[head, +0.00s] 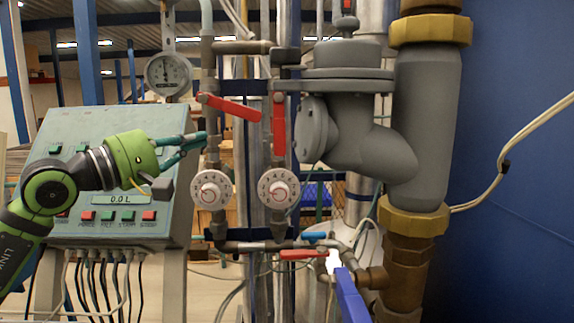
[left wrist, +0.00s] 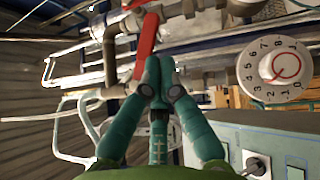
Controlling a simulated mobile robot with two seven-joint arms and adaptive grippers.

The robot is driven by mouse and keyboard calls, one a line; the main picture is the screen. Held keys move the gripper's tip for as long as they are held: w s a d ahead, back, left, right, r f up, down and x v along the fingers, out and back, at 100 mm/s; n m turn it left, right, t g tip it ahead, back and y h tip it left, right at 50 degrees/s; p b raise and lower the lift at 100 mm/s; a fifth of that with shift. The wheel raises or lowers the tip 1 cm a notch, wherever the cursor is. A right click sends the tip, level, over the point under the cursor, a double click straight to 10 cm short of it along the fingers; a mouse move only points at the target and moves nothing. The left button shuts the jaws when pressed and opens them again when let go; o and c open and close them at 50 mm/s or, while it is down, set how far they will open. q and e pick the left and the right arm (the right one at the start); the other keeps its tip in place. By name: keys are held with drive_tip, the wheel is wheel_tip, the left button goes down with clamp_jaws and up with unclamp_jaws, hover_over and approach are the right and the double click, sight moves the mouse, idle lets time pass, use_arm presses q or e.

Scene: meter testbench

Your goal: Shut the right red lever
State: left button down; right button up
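The right red lever (head: 279,125) hangs vertically along the right pipe. The left red lever (head: 228,107) slants down to the right across the left pipe. My left gripper (head: 203,139) is in front of the grey console, just left of the left pipe and below the left lever. Its teal fingers come together at the tips, with nothing visible between them. In the left wrist view, the closed fingertips (left wrist: 161,88) overlap the end of a red lever (left wrist: 146,42) in the picture; contact cannot be told. My right gripper is not in view.
Two white dials, left (head: 211,190) and right (head: 278,188), sit below the levers. A pressure gauge (head: 168,75) is upper left. A thick grey pipe (head: 425,120) stands right of the right lever. A lower red lever (head: 302,254) and blue handles (head: 314,236) are below.

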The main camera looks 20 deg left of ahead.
use_arm(q)
drive_tip(key=f+y, duration=0.1)
drive_tip(key=g+p, duration=0.1)
drive_tip(key=p, duration=0.8)
approach(279, 124)
drive_tip(key=w+a+f, duration=0.2)
drive_tip(key=w+a, duration=0.2)
drive_tip(key=shift+m+y, duration=0.3)
drive_tip(key=w+d, duration=0.1)
drive_tip(key=d+p, duration=0.1)
drive_tip(key=w+d, duration=0.1)
drive_tip(key=d, duration=0.1)
drive_tip(key=shift+w+d+f+p, duration=0.1)
drive_tip(key=shift+w+f+p, duration=0.2)
drive_tip(key=shift+f+p, duration=0.1)
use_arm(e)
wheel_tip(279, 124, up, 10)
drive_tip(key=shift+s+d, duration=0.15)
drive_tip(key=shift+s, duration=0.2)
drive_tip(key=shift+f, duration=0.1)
